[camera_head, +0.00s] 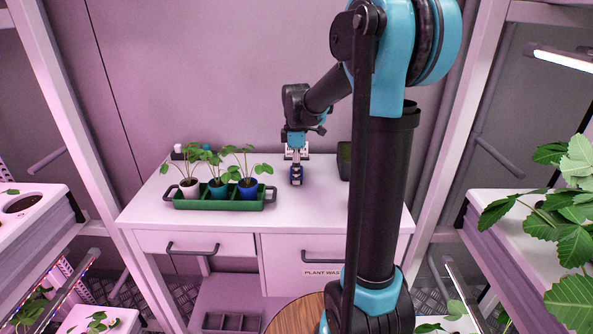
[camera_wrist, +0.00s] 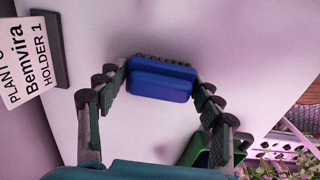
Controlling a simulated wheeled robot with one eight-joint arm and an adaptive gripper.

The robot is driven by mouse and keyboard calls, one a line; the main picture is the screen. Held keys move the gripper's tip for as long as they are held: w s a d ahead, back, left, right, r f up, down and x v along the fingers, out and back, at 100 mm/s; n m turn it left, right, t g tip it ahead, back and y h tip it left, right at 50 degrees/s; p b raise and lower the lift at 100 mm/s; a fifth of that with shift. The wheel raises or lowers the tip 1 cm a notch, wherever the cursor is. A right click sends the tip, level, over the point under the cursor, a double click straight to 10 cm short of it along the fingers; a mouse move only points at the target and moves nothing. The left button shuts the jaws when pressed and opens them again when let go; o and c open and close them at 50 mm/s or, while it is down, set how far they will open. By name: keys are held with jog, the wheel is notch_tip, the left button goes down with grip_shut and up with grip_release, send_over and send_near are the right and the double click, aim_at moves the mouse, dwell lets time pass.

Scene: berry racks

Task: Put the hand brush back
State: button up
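The hand brush shows as a blue block with a dark bristled edge in the wrist view (camera_wrist: 162,80). It sits between the two fingers of my gripper (camera_wrist: 163,85), which touch it on both sides. I cannot tell whether the brush touches the worktop. Part of it is hidden by the fingers.
A green tray (camera_head: 220,205) with three potted plants stands left of the gripper. A dark container (camera_head: 344,160) stands to the right, partly behind my arm. Drawers (camera_head: 195,244) are below.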

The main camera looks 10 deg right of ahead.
jog(key=shift+o, duration=1.2)
notch_tip(320, 180, up, 12)
jog(key=shift+r, duration=0.15)
jog(key=shift+c, duration=0.3)
dwell(0.6)
